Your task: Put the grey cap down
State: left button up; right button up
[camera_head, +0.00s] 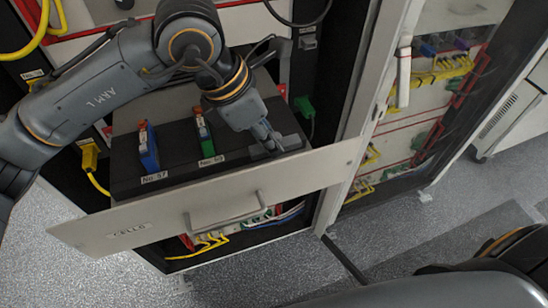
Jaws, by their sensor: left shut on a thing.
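My left gripper (268,137) reaches down over the right end of a dark drawer unit (180,174). It is shut on the grey cap (289,143), a small grey piece at its fingertips, low over or against the unit's top. Whether the cap touches the surface cannot be told. The fingers hide part of the cap. My right gripper is out of the picture.
A blue module (149,148) and a green module (204,134) stand in the unit, left of the gripper. The pulled-out drawer front (150,222) has a handle (226,215). An open cabinet door (360,100) stands to the right. Yellow cables hang around.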

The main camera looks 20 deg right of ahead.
pick_arm(q)
jog(key=f, duration=0.2)
jog(key=shift+a+f+p, duration=0.2)
jog(key=shift+f+p, duration=0.15)
jog(key=shift+f, duration=0.35)
notch_tip(320, 180, down, 3)
jog(key=shift+d+r+p, duration=0.1)
jog(key=shift+p, duration=0.55)
jog(key=shift+f, duration=0.55)
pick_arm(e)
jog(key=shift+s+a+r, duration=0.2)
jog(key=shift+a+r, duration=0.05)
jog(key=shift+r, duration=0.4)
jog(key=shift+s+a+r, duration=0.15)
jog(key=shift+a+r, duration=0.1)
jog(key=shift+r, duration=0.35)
pick_arm(q)
jog(key=shift+f, duration=0.15)
jog(key=o, duration=0.6)
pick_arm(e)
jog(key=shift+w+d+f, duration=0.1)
